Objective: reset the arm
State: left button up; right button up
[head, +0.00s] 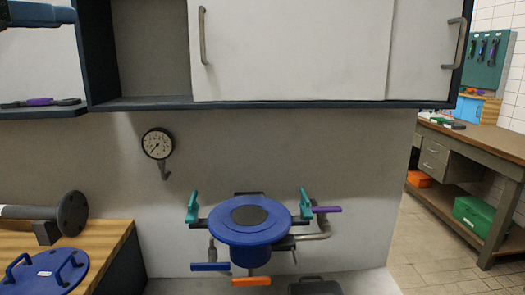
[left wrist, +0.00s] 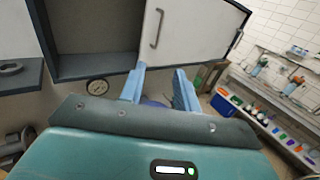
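My left gripper (head: 42,14) shows only in part at the top left corner of the head view, in front of the wall cabinet. In the left wrist view, its two light blue fingers (left wrist: 160,88) stand apart with nothing held between them. They point towards the cabinet and the wall below it. The teal gripper body fills the bottom of that view. My right gripper is in neither view.
A wall cabinet (head: 290,50) with white doors spans the top. Below are a pressure gauge (head: 157,144), a round blue valve unit (head: 249,219) with coloured handles, and a wooden bench (head: 100,240) holding a blue flange cover (head: 45,272). A workbench (head: 485,142) stands right, beyond open floor.

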pick_arm(q)
jog(key=w+d+f+g+h+p, duration=0.2)
jog(key=d+f+g+h, duration=0.6)
jog(key=d+f, duration=0.55)
notch_tip(320, 180, down, 26)
jog(key=w+a+n+t+y+p, duration=0.1)
jog(key=n+t+y, duration=0.4)
jog(key=n, duration=0.9)
jog(key=a+n+t+y, duration=0.25)
jog(key=n+t, duration=0.45)
jog(key=n, duration=0.6)
jog(key=s+d+f+n+g+y, duration=0.1)
jog(key=s+f+n+g+y, duration=0.2)
jog(key=s+f+n, duration=0.3)
jog(key=s+d+f+n+g+y+p, duration=0.1)
jog(key=s+f+n+g+y, duration=0.2)
jog(key=s+f, duration=0.9)
notch_tip(320, 180, down, 8)
jog(key=n+g, duration=0.3)
jog(key=shift+d, duration=0.25)
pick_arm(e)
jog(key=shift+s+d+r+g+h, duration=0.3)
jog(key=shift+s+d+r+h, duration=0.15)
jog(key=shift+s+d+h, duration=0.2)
